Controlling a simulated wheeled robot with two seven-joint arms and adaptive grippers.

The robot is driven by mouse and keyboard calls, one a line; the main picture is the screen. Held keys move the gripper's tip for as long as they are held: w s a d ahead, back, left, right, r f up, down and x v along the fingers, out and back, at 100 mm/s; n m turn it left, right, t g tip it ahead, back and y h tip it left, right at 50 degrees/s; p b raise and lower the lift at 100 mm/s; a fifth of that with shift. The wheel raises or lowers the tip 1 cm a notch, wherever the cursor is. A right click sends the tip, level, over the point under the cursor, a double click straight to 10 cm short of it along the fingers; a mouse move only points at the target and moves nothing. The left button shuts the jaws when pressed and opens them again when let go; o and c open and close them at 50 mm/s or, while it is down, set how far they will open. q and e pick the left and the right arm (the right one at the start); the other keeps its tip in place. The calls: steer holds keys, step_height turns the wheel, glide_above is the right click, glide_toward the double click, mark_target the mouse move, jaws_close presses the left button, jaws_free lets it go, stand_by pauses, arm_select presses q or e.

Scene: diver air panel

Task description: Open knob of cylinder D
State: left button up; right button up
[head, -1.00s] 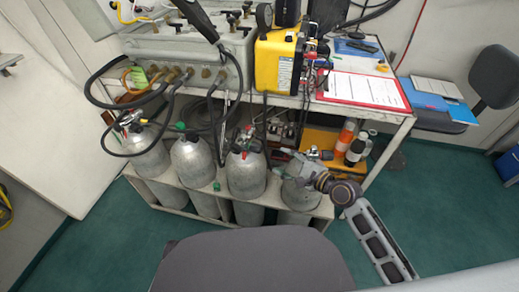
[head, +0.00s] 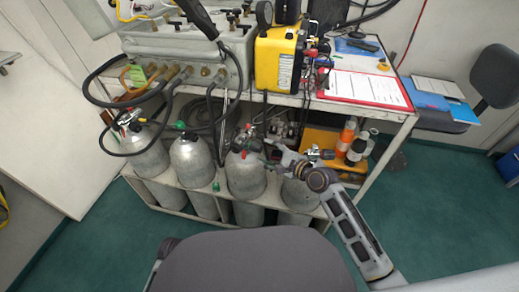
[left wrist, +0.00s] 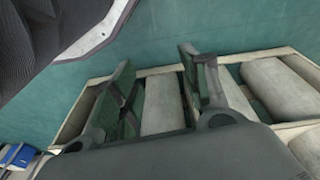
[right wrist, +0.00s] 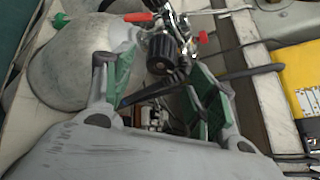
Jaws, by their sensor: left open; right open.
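Several grey cylinders stand in a row in the rack under the bench; I can read no letter on them. In the head view, my right gripper (head: 272,151) is by the valve of the third cylinder from the left (head: 246,176). The rightmost cylinder (head: 299,194) is partly behind my right arm. In the right wrist view, the open fingers (right wrist: 148,75) are empty, with a black ribbed knob (right wrist: 163,52) just beyond them. This knob is on a valve beside a grey cylinder (right wrist: 75,62). My left gripper (left wrist: 158,62) is open and empty above the rack.
A black hose (right wrist: 235,76) crosses close to my right fingers. The bench with its grey air panel (head: 180,57) and yellow case (head: 278,62) overhangs the cylinders. Green floor in front is clear.

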mark_target(261, 149)
steer(key=x, duration=0.2)
steer(key=shift+w+a+f+b, duration=0.1)
steer(key=shift+w+a+b, duration=0.1)
steer(key=shift+w+b, duration=0.1)
steer(key=shift+b+x, duration=0.3)
steer(key=shift+x, duration=0.8)
arm_select(q)
steer(key=shift+d+r, duration=0.25)
steer(key=shift+r, duration=0.6)
arm_select(e)
steer(key=shift+w+a, duration=0.1)
steer(key=shift+a, duration=0.05)
arm_select(q)
steer(key=shift+w+r, duration=0.15)
steer(key=shift+r, duration=0.05)
arm_select(e)
steer(key=c, duration=1)
arm_select(q)
steer(key=shift+f, duration=0.25)
